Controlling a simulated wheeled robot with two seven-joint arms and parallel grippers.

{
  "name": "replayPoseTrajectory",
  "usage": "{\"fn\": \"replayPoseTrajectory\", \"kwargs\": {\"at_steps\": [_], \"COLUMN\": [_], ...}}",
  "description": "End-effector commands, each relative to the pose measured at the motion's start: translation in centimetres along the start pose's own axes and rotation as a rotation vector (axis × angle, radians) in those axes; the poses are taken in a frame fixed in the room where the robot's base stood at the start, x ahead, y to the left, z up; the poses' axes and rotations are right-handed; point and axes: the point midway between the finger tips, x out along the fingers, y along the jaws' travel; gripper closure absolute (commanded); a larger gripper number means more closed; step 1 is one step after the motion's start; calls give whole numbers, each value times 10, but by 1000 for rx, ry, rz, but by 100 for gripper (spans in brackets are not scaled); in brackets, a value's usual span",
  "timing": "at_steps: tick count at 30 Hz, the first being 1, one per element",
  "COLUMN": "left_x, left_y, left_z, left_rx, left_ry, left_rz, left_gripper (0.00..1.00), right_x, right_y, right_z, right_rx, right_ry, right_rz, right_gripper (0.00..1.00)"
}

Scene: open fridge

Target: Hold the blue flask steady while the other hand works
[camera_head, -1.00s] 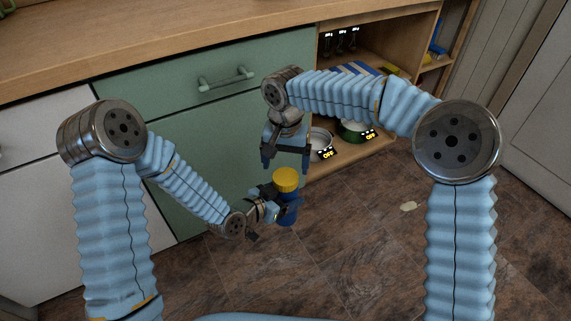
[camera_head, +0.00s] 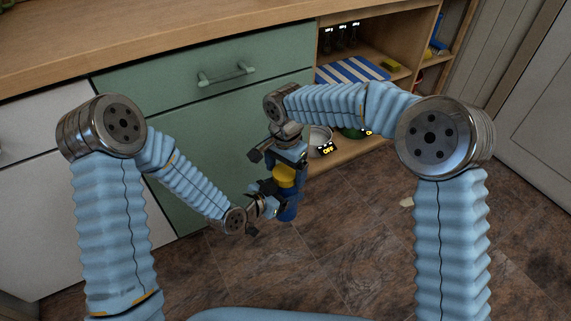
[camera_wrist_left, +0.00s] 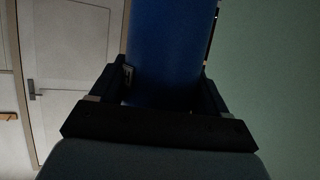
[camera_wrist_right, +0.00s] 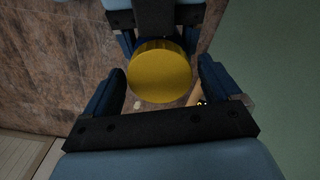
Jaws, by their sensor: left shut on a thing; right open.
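The blue flask (camera_head: 287,212) with its yellow lid (camera_head: 285,177) is upright in front of the green drawers. My left gripper (camera_head: 272,201) is shut on the flask's blue body, which fills the middle of the left wrist view (camera_wrist_left: 170,50). My right gripper (camera_head: 287,164) is above, pointing down, with its open fingers around the lid. In the right wrist view the round yellow lid (camera_wrist_right: 160,72) lies between the two fingers, with visible gaps on both sides. The lid covers most of the flask there.
Green drawers (camera_head: 200,130) under a wooden counter (camera_head: 180,35) stand close behind the flask. Open shelves at the right hold a blue-striped thing (camera_head: 350,70) and a pot (camera_head: 320,138).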

Motion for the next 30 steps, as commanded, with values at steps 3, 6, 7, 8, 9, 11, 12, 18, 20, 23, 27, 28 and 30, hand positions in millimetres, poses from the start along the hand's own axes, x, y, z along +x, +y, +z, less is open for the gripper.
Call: {"fn": "replayPoseTrajectory", "kwargs": {"at_steps": [3, 6, 7, 8, 9, 11, 12, 18, 20, 23, 27, 28, 30], "left_x": [0, 0, 0, 0, 0, 0, 0, 0, 0, 0, 0, 0, 0], "left_y": [0, 0, 0, 0, 0, 0, 0, 0, 0, 0, 0, 0, 0], "left_z": [-1, -1, -1, -1, -1, -1, -1, -1, -1, -1, -1, -1, -1], "left_rx": [1, 1, 1, 1, 1, 1, 1, 1, 1, 1, 1, 1, 1], "left_ry": [3, 3, 3, 3, 3, 3, 3, 3, 3, 3, 3, 3, 3], "left_rz": [0, 0, 0, 0, 0, 0, 0, 0, 0, 0, 0, 0, 0], "left_gripper": [100, 100, 100, 100, 100, 100, 100, 100, 100, 100, 100, 100, 100], "right_x": [0, 0, 0, 0, 0, 0, 0, -1, -1, -1, -1, -1, -1], "right_y": [0, 0, 0, 0, 0, 0, 0, 0, 0, 0, 0, 0, 0], "right_z": [0, 0, 0, 0, 0, 0, 0, 0, 0, 0, 0, 0, 0], "right_rx": [0, -1, -1, -1, -1, -1, -1, -26, -96, -286, -508, -536, -571], "right_ry": [0, 0, 0, 0, 0, 0, 0, 0, 0, 0, 0, 0, 0], "right_rz": [0, 0, 0, 0, 0, 0, 0, 0, 0, -1, -1, -1, -1], "right_gripper": [10, 20, 25, 30, 36, 45, 51, 67, 67, 67, 67, 67, 67]}}
